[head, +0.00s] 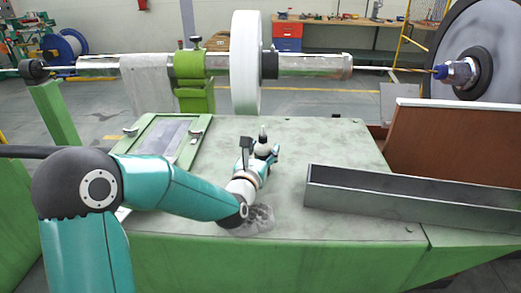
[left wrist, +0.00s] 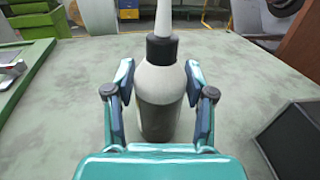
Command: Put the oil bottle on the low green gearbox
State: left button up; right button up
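The oil bottle (left wrist: 160,95) stands upright in the left wrist view, with a grey-white body, black collar and pale nozzle. In the head view its top (head: 263,141) shows just beyond my left gripper (head: 264,155), which hides the rest. In the left wrist view my left gripper (left wrist: 162,100) has a finger on each side of the bottle, with narrow gaps seeming to show, so it looks open around it. The bottle is on or just above the flat grey-green top of a low green housing (head: 330,140). I cannot tell whether this housing is the gearbox. My right gripper is not in view.
A long grey metal trough (head: 410,200) and a brown panel (head: 450,145) stand at the right. A green-framed panel (head: 165,140) lies at the left of the top. A shaft with a white disc (head: 246,65) runs behind. The top between is mostly clear.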

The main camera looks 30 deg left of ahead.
pick_arm(q)
jog(key=shift+o, duration=0.6)
jog(key=shift+r, duration=0.1)
jog(key=b+v, duration=0.3)
jog(key=v, duration=0.8)
jog(key=shift+s+d+b, duration=0.1)
jog(key=shift+s+b, duration=0.05)
jog(key=shift+b, duration=0.15)
jog(key=shift+s+d, duration=0.1)
jog(key=shift+s, duration=0.25)
jog(key=shift+w, duration=0.1)
